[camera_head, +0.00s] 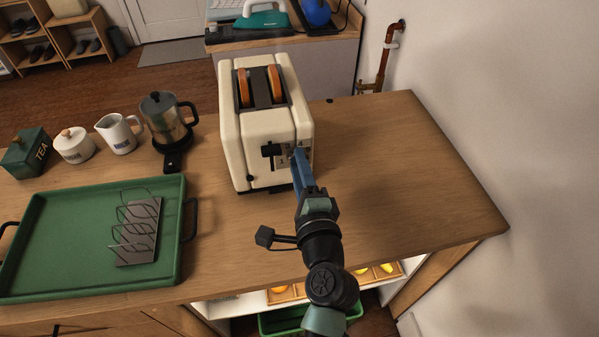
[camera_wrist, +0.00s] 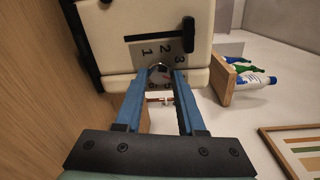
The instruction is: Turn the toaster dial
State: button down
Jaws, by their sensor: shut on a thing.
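The cream toaster (camera_head: 264,125) stands upright on the wooden counter, with two browned slices (camera_head: 243,88) in its slots. Its black lever (camera_head: 270,150) is on the front face, left of my gripper (camera_head: 299,158). In the wrist view, the toaster front (camera_wrist: 110,40) shows the lever slot and printed numbers around the small dial (camera_wrist: 158,70). My gripper (camera_wrist: 163,76) has its blue fingers on either side of the dial and is shut on it. The fingers hide the dial in the head view.
Left of the toaster stand a coffee pot (camera_head: 167,120), a white jug (camera_head: 119,133), a lidded pot (camera_head: 74,146) and a tea tin (camera_head: 27,152). A green tray (camera_head: 60,236) holds a metal toast rack (camera_head: 136,230). The counter right of the toaster is clear up to the wall.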

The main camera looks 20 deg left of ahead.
jog(key=shift+s+a+n+t+h+b, duration=0.15)
jog(key=shift+n+t+b, duration=0.25)
jog(key=shift+n+b, duration=3.9)
jog(key=shift+w+d+n+t+h+b, duration=0.15)
jog(key=shift+n+t+b, duration=0.25)
jog(key=shift+n+b, duration=3.9)
jog(key=shift+s+a+n+p, duration=0.1)
jog(key=shift+n+p, duration=0.6)
jog(key=shift+n, duration=0.3)
jog(key=c, duration=0.5)
grip_release()
jog(key=v, duration=1.3)
